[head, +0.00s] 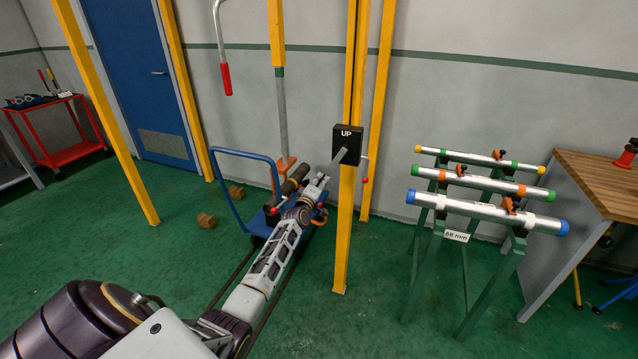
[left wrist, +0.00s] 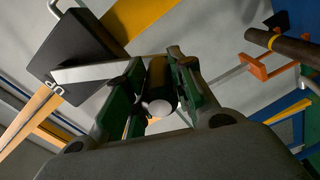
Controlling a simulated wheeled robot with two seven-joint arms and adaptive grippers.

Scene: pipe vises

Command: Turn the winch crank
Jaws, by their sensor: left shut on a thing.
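The winch is a black box (head: 347,144) marked UP on a yellow post (head: 345,215); it also shows in the left wrist view (left wrist: 88,48). A flat grey crank arm (head: 341,157) reaches from the box down and left towards my left gripper (head: 322,178). In the left wrist view the crank arm (left wrist: 100,72) meets a dark round handle (left wrist: 158,78) with a pale end. The green-padded fingers of my left gripper (left wrist: 150,98) are shut around this handle, one on each side. My right gripper is not in view.
A small lever with a red ball (head: 365,180) hangs right of the box. A blue cart (head: 233,190) stands behind my left arm, with an orange hook (head: 285,164) above. Pipes on green stands (head: 480,210) and a wooden bench (head: 600,180) are at right.

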